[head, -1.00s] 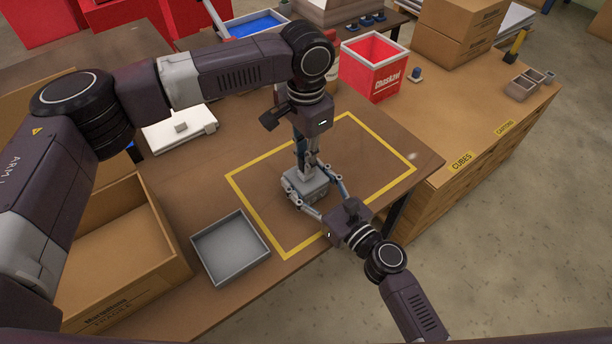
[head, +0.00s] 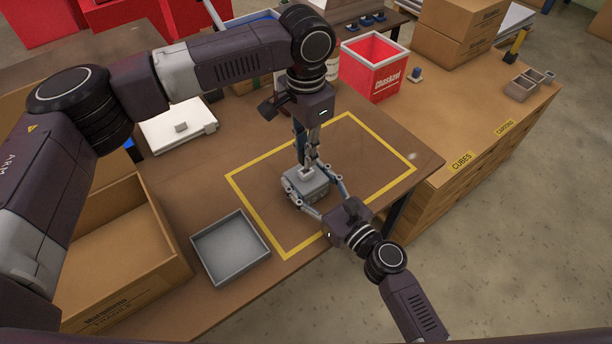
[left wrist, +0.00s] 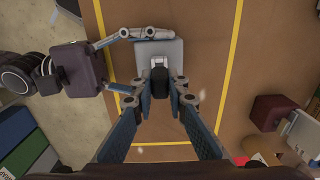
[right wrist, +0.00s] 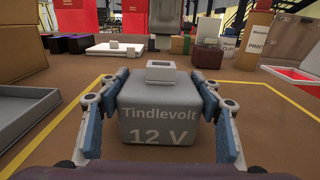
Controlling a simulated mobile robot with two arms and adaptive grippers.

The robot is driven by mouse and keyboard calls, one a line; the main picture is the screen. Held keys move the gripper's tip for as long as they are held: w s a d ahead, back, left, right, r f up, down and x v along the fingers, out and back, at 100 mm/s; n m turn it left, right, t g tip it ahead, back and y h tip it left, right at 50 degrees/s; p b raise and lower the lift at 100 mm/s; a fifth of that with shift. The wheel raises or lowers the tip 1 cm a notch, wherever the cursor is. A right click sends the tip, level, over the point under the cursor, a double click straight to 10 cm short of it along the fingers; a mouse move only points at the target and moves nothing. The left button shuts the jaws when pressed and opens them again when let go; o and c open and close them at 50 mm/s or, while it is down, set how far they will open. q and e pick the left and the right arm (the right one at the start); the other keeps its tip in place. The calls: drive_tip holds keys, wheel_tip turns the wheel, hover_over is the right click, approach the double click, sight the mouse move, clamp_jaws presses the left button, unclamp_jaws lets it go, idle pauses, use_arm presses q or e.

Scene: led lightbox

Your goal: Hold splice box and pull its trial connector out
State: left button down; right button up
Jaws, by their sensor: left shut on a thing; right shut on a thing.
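The splice box (head: 306,187) is a grey block lettered "Tindlevolt 12 V", upright on the table inside the yellow outline; it fills the middle of the right wrist view (right wrist: 160,112). A pale socket (right wrist: 160,71) stands on its top, with no plug visible in it there. My right gripper (head: 326,200) is shut on the box, one finger along each side. My left gripper (head: 309,162) points down from above, shut on the dark connector (left wrist: 160,83). The connector appears just above the socket, apart from it, and overlaps part of it in the left wrist view.
A shallow grey tray (head: 231,248) and an open cardboard box (head: 120,240) stand to the left. A white flat case (head: 180,128) lies behind them. A red bin (head: 374,68) stands at the back. The outlined area right of the splice box is clear.

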use_arm(q)
drive_tip(key=shift+r, duration=2.35)
use_arm(e)
drive_tip(key=o, duration=1.9)
drive_tip(key=shift+o, duration=0.2)
drive_tip(key=v, duration=1.2)
